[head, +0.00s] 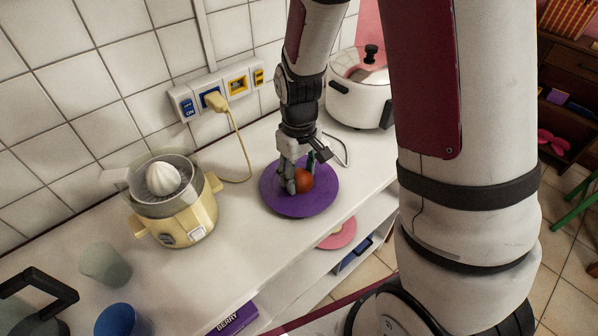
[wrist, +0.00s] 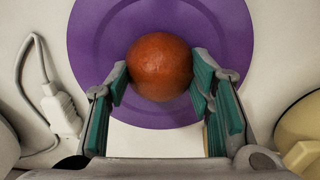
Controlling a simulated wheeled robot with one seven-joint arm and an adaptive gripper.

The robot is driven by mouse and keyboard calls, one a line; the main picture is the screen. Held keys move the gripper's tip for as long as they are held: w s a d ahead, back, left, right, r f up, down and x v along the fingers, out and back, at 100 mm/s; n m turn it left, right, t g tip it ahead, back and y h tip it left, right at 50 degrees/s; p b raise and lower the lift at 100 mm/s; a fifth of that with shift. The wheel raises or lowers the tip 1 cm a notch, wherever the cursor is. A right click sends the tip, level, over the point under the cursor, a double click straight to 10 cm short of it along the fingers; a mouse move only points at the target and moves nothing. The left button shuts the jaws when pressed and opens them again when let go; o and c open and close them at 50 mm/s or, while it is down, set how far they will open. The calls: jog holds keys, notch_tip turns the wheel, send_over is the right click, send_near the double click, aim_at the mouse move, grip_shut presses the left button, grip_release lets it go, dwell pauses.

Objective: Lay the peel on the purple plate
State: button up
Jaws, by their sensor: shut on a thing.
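The peel (head: 303,181) looks like a rounded orange-red piece of fruit with a dimpled skin. It also shows in the wrist view (wrist: 160,66), between the two fingers. My gripper (head: 295,182) points down and is shut on it, with a green-padded finger on each side. The purple plate (head: 283,204) lies flat on the white counter, directly beneath the gripper, and fills the upper middle of the wrist view (wrist: 95,45). The peel is over the plate, low down; I cannot tell whether its underside touches. Its underside is hidden.
A yellow juicer (head: 178,215) stands left of the plate, and a white pot (head: 358,103) behind right. A blue cup (head: 120,322) and a greenish glass (head: 105,264) are at front left. Bare counter (head: 232,262) lies in front.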

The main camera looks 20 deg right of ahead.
aim_at(299, 174)
jog(key=o, duration=1.1)
notch_tip(299, 174, up, 13)
jog(key=shift+s+d+r+m+t+p, duration=0.1)
jog(key=shift+s+r+m+t, duration=0.6)
jog(key=shift+s+r, duration=1.85)
jog(key=shift+s+d+r+m+t+p, duration=0.15)
jog(key=shift+s+r+m+t, duration=0.95)
jog(key=shift+s, duration=2.5)
jog(key=shift+s+a+r+t+p, duration=0.1)
jog(key=shift+s+r+t, duration=0.3)
jog(key=shift+s+r, duration=2.35)
jog(key=shift+s+f, duration=0.35)
